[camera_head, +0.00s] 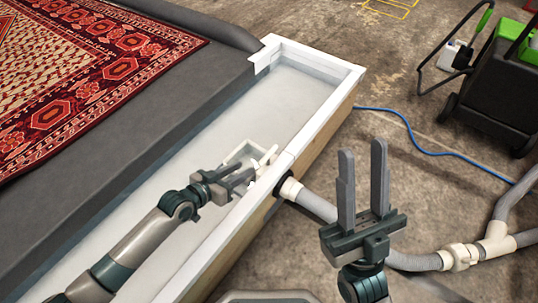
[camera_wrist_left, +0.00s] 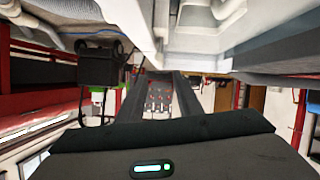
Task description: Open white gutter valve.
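The white gutter valve (camera_head: 265,157) shows as small white parts at the right inner wall of the white gutter (camera_head: 312,132). Its exact shape and position are hard to make out, as it is white on white. My left gripper (camera_head: 243,178) is inside the gutter, just on the near side of these parts. In the left wrist view its two fingers (camera_wrist_left: 158,92) stand apart with nothing clearly between them. I cannot tell whether it touches the valve. My right gripper (camera_head: 363,180) is raised outside the gutter, fingers upright, apart and empty.
A grey hose (camera_head: 318,205) leaves the gutter's outer wall and joins pale pipe fittings (camera_head: 460,256) on the floor. A blue hose (camera_head: 415,140) runs across the floor. A black wheeled machine (camera_head: 500,95) stands at right. A red rug (camera_head: 75,65) lies on the grey platform (camera_head: 150,135).

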